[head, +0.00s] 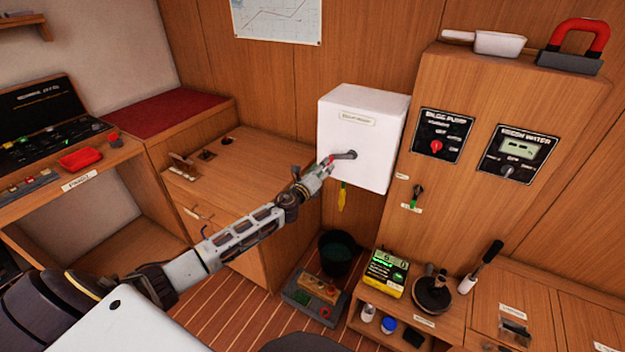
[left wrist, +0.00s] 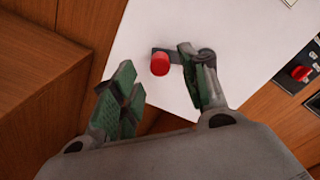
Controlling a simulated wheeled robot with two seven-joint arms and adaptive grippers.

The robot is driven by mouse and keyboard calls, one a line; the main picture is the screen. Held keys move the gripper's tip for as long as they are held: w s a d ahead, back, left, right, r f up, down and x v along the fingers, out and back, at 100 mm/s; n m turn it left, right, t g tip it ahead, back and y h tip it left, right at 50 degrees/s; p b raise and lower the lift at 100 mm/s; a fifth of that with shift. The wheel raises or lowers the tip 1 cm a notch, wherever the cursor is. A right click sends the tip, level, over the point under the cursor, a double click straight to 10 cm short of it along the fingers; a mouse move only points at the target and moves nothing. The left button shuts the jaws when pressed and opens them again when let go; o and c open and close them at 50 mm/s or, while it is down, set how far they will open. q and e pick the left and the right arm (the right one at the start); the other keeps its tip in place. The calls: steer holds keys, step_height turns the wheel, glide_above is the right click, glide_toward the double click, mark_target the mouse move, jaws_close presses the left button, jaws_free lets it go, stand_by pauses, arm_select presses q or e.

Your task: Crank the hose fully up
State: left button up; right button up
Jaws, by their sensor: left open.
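A white box (head: 365,125) with a label on its front is mounted on the wooden wall. A dark crank arm (head: 344,155) sits on its front face, with a red knob at its outer end; the knob (left wrist: 160,65) shows clearly in the left wrist view. A yellow-green piece (head: 342,197), perhaps the hose's end, hangs below the box. My left gripper (head: 322,170) is at the crank. In the left wrist view its green-padded fingers are open. The knob appears between them, and one finger overlaps the crank arm. I cannot tell whether they touch. My right gripper is not in view.
A wooden counter (head: 240,170) stands left of the box below my left arm. A panel cabinet (head: 460,180) with a bilge pump switch and a fresh water gauge is at the right. A dark bucket (head: 338,255) and a low shelf with several items are below.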

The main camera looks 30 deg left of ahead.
arm_select(q)
steer(key=s, duration=0.6)
steer(key=shift+s, duration=0.3)
steer(key=shift+a+r, duration=0.1)
stand_by(0.6)
